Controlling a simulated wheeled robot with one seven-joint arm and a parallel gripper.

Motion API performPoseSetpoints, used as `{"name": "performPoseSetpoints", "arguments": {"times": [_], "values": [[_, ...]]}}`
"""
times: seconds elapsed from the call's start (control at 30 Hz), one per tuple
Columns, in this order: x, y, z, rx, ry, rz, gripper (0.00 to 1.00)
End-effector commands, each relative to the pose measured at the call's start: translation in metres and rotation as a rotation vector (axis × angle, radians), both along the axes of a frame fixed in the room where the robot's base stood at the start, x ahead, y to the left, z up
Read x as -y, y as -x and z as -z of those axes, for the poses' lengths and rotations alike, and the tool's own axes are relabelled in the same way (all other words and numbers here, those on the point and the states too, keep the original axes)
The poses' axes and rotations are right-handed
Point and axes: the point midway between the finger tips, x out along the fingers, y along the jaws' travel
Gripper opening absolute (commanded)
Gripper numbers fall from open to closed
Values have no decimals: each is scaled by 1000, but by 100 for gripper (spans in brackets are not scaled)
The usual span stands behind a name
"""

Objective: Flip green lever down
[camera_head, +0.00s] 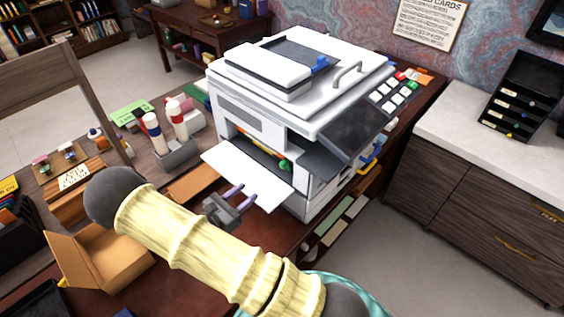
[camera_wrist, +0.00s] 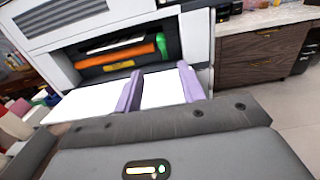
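A white printer (camera_head: 300,85) stands on the dark desk, its front flap (camera_head: 250,175) folded down like a shelf. Inside the opening, a small green lever (camera_head: 285,164) shows at the right end. It also shows in the wrist view as a green piece (camera_wrist: 160,44), upright beside an orange part (camera_wrist: 115,57). My gripper (camera_head: 240,194) is in front of the flap, short of the opening. In the wrist view its two purple fingers (camera_wrist: 160,85) are apart, with only the white flap seen between them. It is open and empty, apart from the lever.
The flap (camera_wrist: 90,100) lies between my gripper and the opening. White bottles (camera_head: 165,125) stand in a grey holder left of the printer. An open cardboard box (camera_head: 95,255) is at the lower left. The printer's control panel (camera_head: 355,130) juts out at its right.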

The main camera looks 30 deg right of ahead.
Motion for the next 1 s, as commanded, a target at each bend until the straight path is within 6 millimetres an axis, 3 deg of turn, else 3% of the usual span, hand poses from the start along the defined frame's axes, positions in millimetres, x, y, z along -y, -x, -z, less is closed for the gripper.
{"name": "performPoseSetpoints", "arguments": {"times": [0.47, 1.0], "values": [[7, -4, -2, 1, -1, -5, 40], [93, -34, -4, 0, -2, -1, 40]]}}
